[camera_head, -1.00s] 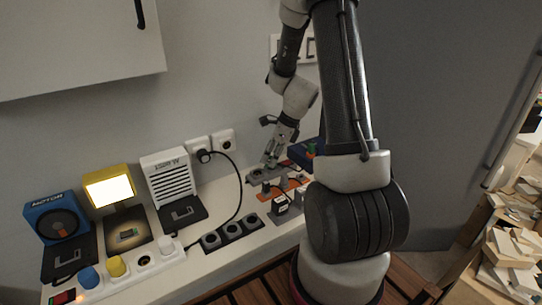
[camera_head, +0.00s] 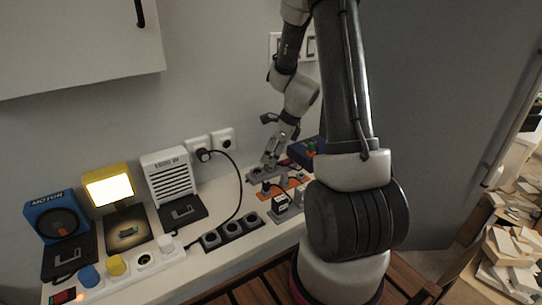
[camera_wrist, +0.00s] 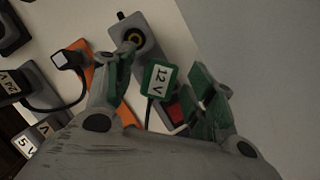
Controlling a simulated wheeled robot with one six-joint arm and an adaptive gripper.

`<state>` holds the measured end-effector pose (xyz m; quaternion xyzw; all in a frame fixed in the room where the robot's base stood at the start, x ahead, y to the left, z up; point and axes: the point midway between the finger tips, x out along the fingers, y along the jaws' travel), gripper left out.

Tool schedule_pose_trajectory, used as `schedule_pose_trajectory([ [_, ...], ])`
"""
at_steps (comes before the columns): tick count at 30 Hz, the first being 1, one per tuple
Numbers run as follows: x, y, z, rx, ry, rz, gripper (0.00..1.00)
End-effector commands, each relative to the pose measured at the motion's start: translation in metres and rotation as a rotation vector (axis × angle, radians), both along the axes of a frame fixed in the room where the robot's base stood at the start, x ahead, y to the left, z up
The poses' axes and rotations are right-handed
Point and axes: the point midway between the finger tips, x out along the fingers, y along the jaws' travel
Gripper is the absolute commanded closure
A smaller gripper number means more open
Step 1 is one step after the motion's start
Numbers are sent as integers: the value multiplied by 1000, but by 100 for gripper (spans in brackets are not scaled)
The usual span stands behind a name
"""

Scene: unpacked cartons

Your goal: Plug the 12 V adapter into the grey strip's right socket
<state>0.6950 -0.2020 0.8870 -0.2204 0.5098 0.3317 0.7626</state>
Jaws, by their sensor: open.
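The 12 V adapter (camera_wrist: 158,80), green with a white label, stands between my fingers in the wrist view. It sits over the red-switch end of the grey strip (camera_wrist: 121,24), covering the socket area there; how deep it sits I cannot tell. A cable runs from its lower end. The strip's other socket (camera_wrist: 134,37) is bare. My gripper (camera_wrist: 165,87) is open, with one green-tipped finger on each side of the adapter. In the head view my gripper (camera_head: 268,162) is low over the grey strip (camera_head: 256,176), which ends in a red switch; the adapter is hard to make out there.
An orange strip (camera_wrist: 100,86) with a grey plug lies left of the grey strip. Labelled adapters, including a 5 V one (camera_wrist: 27,145), stand beyond it. In the head view a blue box (camera_head: 302,152) stands close right of my gripper. A black socket strip (camera_head: 232,231) lies in front.

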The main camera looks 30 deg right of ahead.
Motion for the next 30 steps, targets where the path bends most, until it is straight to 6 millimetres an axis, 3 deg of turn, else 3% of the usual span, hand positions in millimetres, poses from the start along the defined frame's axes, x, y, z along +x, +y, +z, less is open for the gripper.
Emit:
schedule_pose_trajectory([
  [9,-17,-19,62,-2,-5,-1,45],
  [15,-26,-29,93,-1,-3,0,45],
  [26,-29,-32,104,-6,-5,18,45],
  [30,-32,-31,104,-44,-39,176,45],
])
